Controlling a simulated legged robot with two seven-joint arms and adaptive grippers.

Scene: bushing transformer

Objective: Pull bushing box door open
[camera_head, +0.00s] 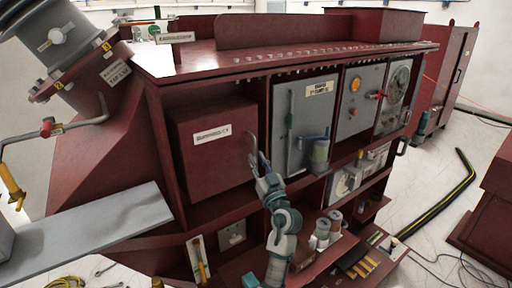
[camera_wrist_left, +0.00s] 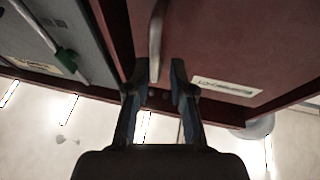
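The bushing box door (camera_head: 205,158) is a dark red panel with a white label, and it looks shut in the cabinet front. Its metal handle (camera_head: 250,143) is a curved upright bar near the door's right edge. The handle also shows in the left wrist view (camera_wrist_left: 156,38), lined up with the gap between the fingers. My left gripper (camera_head: 260,162) is at the handle's lower end, with its arm rising from below. In the left wrist view its two fingers (camera_wrist_left: 160,78) are apart, and the handle does not look clamped. I cannot tell whether they touch it. My right gripper is not in view.
A grey panel (camera_head: 301,100) with a green rod is just right of the door. A grey plank-like surface (camera_head: 90,232) juts out at the lower left. Jars (camera_head: 322,230) sit on the shelf below.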

